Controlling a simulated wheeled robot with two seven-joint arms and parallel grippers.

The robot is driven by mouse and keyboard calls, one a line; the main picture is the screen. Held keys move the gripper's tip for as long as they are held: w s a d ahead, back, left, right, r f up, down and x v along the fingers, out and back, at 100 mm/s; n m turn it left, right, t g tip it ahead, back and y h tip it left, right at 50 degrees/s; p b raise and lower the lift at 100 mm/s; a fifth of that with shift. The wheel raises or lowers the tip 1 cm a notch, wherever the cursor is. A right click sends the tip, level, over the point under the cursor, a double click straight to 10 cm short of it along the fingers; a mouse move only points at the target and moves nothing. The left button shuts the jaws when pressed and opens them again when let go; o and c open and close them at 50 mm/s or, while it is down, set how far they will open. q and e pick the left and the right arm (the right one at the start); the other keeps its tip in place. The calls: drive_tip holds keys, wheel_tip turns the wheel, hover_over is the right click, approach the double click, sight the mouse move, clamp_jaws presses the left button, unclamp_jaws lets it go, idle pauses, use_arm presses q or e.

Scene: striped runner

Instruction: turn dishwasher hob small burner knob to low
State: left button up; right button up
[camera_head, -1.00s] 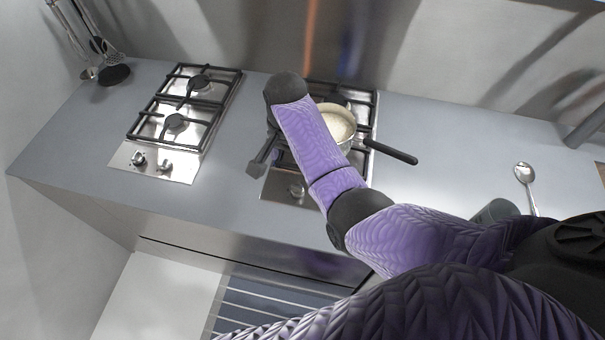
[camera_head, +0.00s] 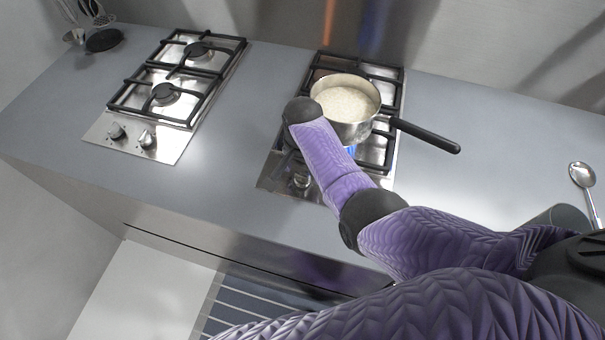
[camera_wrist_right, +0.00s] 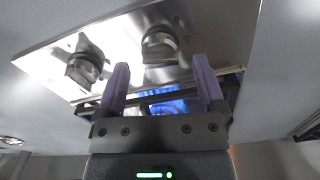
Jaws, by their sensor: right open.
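The right hob (camera_head: 268,184) has a steel front strip with round knobs. One knob (camera_head: 300,180) shows beside my right forearm in the head view. The right wrist view shows two knobs: one (camera_wrist_right: 160,45) lies just beyond and between my fingertips, the other (camera_wrist_right: 85,68) is to the left. My right gripper (camera_wrist_right: 160,68) is open and empty, its two purple fingers apart and pointing at the strip. I cannot tell whether they touch the knob. In the head view my arm largely hides this gripper. My left gripper is out of view.
A saucepan (camera_head: 348,129) of pale contents stands on the right hob, its black handle pointing right. Blue flame (camera_wrist_right: 168,104) glows near the fingers. The left hob (camera_head: 170,149) has knobs too. A spoon (camera_head: 582,176) lies right. Counter between the hobs is clear.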

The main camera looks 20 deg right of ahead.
drive_tip(key=shift+f, duration=0.35)
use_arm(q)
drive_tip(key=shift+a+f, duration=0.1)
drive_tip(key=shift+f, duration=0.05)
use_arm(e)
drive_tip(key=shift+c, duration=0.3)
